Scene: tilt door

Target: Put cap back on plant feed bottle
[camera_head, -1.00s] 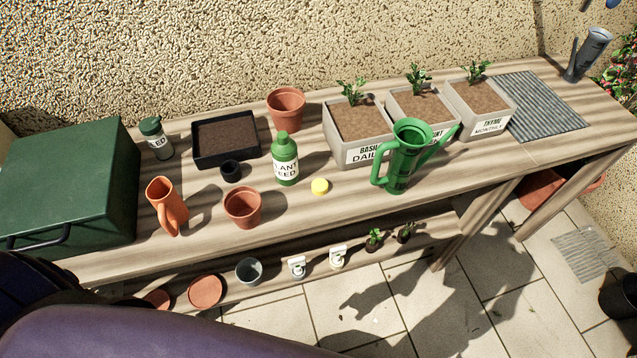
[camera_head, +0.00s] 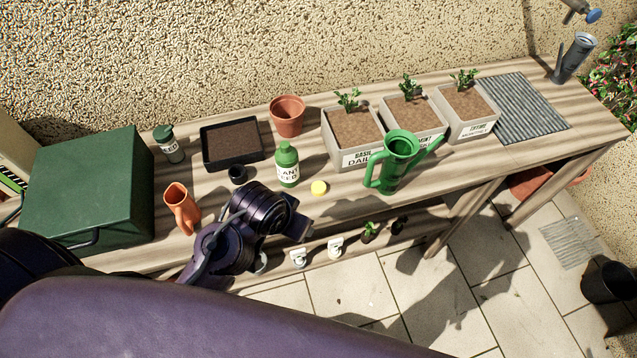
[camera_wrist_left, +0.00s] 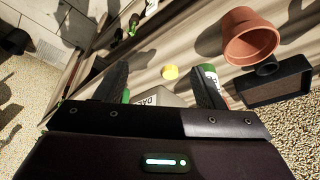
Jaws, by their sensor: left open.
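The green plant feed bottle (camera_head: 287,165) stands upright on the bench, its white label facing front. A yellow round cap (camera_head: 319,188) lies on the bench just right of the bottle, apart from it. My left gripper (camera_head: 302,228) is over the bench's front edge, nearer the front than both. In the left wrist view the gripper (camera_wrist_left: 160,88) is open and empty. The cap (camera_wrist_left: 170,72) shows beyond and between its fingers there. The bottle (camera_wrist_left: 211,74) is partly hidden behind one finger. My right gripper is not in view.
A green watering can (camera_head: 396,163) stands right of the cap, with planters (camera_head: 352,135) behind it. A black cup (camera_head: 237,174), a soil tray (camera_head: 230,145) and an orange jug (camera_head: 181,207) stand to the left. A terracotta pot (camera_wrist_left: 250,38) shows in the wrist view.

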